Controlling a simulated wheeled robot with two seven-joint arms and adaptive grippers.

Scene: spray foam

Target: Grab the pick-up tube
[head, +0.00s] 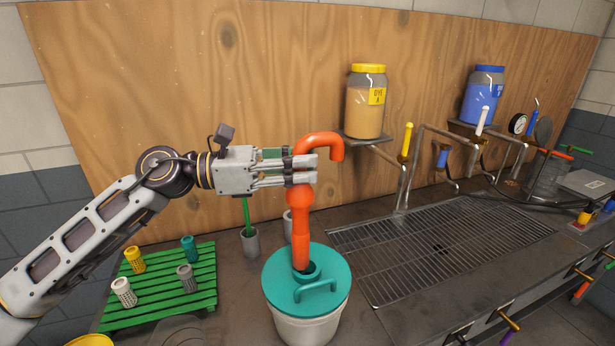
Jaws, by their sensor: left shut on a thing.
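The orange pick-up tube (300,240) stands upright with its lower end in the opening of the teal lid (336,274) on a white bucket (305,328). Its top bends over to the right in a hook. My left gripper (304,170) comes in from the left and is shut on the tube just below the bend. The fingers cover part of the tube there. The tube's lower end is hidden inside the bucket. My right gripper is not in view.
A green slatted rack (165,290) with several small canisters lies left of the bucket. A grey cup (250,244) with a green stick stands behind it. A metal grate (440,250) lies to the right, below dye jars (364,105) and pipes with coloured handles.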

